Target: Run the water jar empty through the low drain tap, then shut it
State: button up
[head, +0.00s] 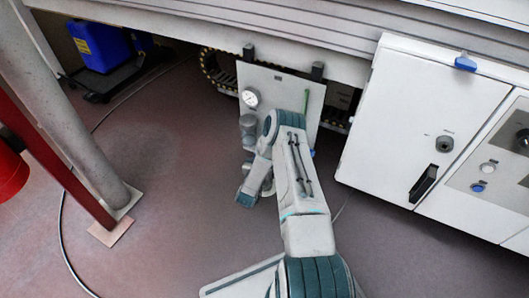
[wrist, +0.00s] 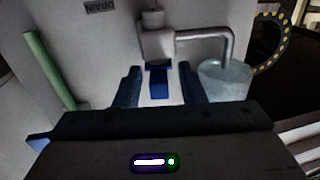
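In the wrist view, my gripper (wrist: 159,84) is open, with one dark blue finger on each side of a small blue tap handle (wrist: 159,80). Gaps show between the handle and both fingers; I cannot tell how deep it sits. The handle is on a grey valve body (wrist: 157,42), from which a bent metal pipe (wrist: 212,32) runs right to a clear, cup-like jar (wrist: 226,82). The water level is not readable. A label (wrist: 100,7), seemingly upside down, is on the pale panel. In the head view my arm hides the fingers and tap.
A white cabinet (head: 420,125) stands right. A grey column (head: 75,110) and red post (head: 60,165) stand left. A green rod (wrist: 50,70) is left in the wrist view.

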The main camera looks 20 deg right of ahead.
jog(key=p+v, duration=0.4)
jog(key=v, duration=0.8)
jog(key=shift+a, duration=0.3)
jog(key=shift+s, duration=0.15)
